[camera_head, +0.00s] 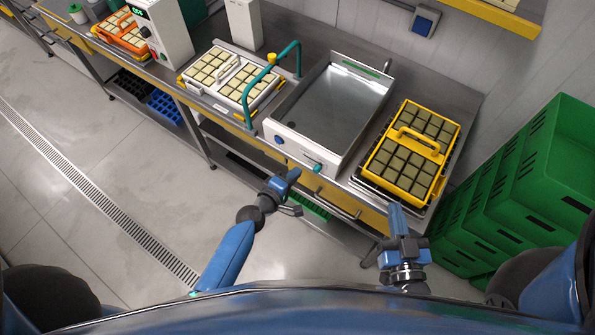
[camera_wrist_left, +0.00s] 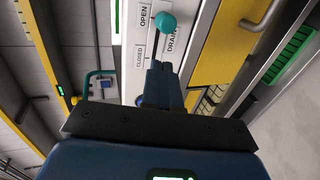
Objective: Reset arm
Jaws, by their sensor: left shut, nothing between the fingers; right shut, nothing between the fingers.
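My left gripper (camera_head: 292,176) is shut and empty. It hangs in front of the counter's front edge, just below the sink unit's teal drain knob (camera_head: 317,168). In the left wrist view its closed fingers (camera_wrist_left: 160,72) point toward the white panel marked OPEN, CLOSED and DRAIN, with the teal knob (camera_wrist_left: 165,21) beyond the tips. They look apart from the knob. My right gripper (camera_head: 396,212) is shut and empty, in front of the counter below the yellow tray (camera_head: 457,133) of square plugs.
The steel sink basin (camera_head: 330,105) has a teal faucet (camera_head: 247,95) at its left. A white tray (camera_head: 183,80) of plugs stands further left, beside a white device (camera_head: 165,30). Stacked green crates (camera_head: 545,165) stand at the right. The floor (camera_head: 100,155) at left is open.

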